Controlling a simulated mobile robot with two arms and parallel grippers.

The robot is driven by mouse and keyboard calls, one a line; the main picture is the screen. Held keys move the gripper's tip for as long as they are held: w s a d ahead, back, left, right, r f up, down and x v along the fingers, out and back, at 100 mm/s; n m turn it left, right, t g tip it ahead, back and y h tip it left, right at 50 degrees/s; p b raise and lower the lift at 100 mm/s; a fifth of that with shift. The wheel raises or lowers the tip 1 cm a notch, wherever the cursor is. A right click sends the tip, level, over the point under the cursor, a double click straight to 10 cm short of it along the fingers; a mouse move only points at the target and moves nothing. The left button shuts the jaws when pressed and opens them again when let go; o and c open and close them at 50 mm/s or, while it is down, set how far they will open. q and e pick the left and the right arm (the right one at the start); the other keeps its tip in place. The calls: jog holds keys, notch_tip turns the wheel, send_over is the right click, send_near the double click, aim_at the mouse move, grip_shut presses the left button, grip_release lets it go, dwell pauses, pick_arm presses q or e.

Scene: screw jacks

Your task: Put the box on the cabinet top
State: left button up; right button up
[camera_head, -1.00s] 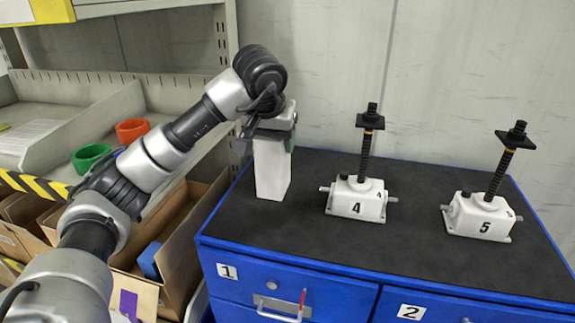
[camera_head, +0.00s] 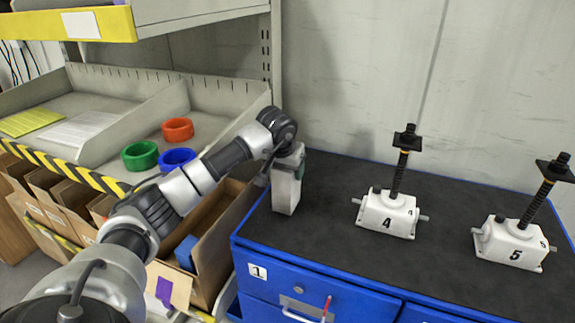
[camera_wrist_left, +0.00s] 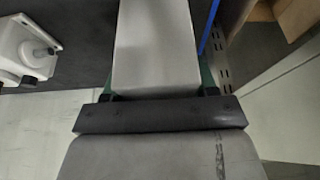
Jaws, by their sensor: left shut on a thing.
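The box (camera_head: 286,192) is a tall, pale grey upright block over the left end of the cabinet top (camera_head: 335,190), near its left edge. My left gripper (camera_head: 290,170) reaches it from above and is shut on its upper part. In the left wrist view the box (camera_wrist_left: 156,45) runs away from the jaws, with green finger pads (camera_wrist_left: 208,78) at its sides. I cannot tell whether its bottom touches the black surface. My right gripper is not in view.
Screw jacks 4 (camera_head: 388,214) and 5 (camera_head: 512,243) stand right of the box on the cabinet top. A shelf (camera_head: 110,110) with red, green and blue rings and cardboard boxes (camera_head: 215,240) lie left. The surface between the box and jack 4 is clear.

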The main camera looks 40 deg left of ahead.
pick_arm(q)
jog(key=shift+f, duration=0.15)
jog(key=o, duration=1.2)
jog(key=shift+s, duration=0.1)
jog(key=b+v, duration=0.2)
jog(key=v, duration=0.9)
jog(key=shift+d+b, duration=0.1)
jog(key=shift+b, duration=0.3)
jog(key=shift+s+r, duration=0.25)
jog(key=shift+r, duration=0.3)
